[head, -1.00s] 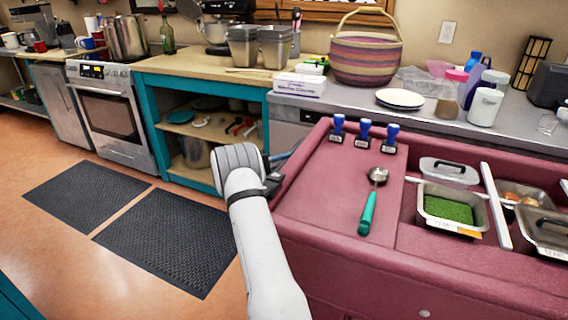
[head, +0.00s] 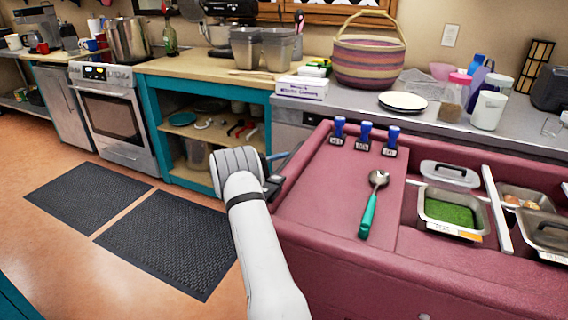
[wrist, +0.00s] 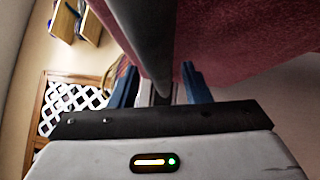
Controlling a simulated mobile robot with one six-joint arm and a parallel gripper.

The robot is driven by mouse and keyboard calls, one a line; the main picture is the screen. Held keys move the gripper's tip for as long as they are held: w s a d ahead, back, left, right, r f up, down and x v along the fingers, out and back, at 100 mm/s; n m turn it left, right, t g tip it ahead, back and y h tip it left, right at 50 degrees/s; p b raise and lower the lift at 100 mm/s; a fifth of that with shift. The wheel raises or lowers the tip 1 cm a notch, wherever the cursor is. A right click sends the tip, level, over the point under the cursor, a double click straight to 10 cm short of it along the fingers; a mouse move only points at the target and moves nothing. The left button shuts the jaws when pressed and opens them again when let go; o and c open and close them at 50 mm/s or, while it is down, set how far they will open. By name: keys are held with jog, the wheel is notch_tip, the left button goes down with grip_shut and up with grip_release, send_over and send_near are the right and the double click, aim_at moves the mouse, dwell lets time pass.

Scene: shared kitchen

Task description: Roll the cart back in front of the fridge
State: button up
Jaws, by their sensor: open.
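The cart (head: 330,205) is maroon and fills the right front of the head view. Its flat top and sunken tray section show; its wheels are out of view. My gripper (head: 284,160) is at the cart's left end, mostly hidden behind my wrist. In the wrist view, my gripper's blue fingers (wrist: 160,88) are apart, with the cart's grey handle bar (wrist: 146,45) running between them. I cannot tell whether the fingers touch the bar. The cart's maroon side (wrist: 235,35) is just beyond. No fridge shows.
A grey counter (head: 440,118) with a striped basket (head: 370,60) and white plates (head: 402,101) runs close behind the cart. A teal-framed counter (head: 205,75) and a stove (head: 112,115) stand left. Dark mats (head: 170,240) lie on open floor. A green-handled scoop (head: 370,210) lies on the cart.

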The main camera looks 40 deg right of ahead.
jog(key=v, duration=0.7)
jog(key=shift+w+a, duration=0.1)
